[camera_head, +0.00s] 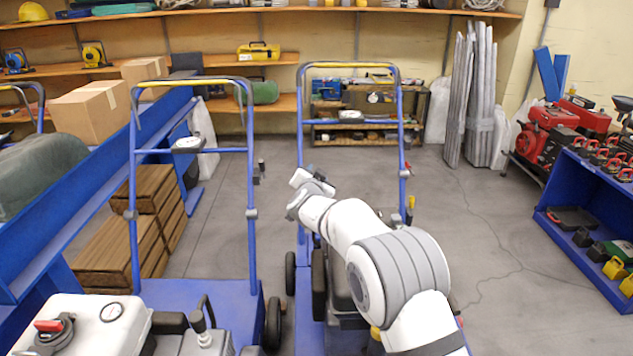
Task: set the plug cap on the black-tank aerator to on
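The aerator with the black tank (338,290) stands in the middle, under a tall blue handle frame (300,130). My white arm reaches across it and hides much of the tank and its top. I cannot make out its plug cap. The wrist end of my arm (306,182) is in front of the handle frame, above the machine. No fingertips show clearly, so I cannot tell whether my gripper is open or shut.
Left of it stands a similar blue aerator with a white tank (95,320), a gauge and a red-topped part. Wooden crates (115,240) and a blue bench are further left. A blue shelf unit (585,235) stands at the right. The grey floor between (490,260) is clear.

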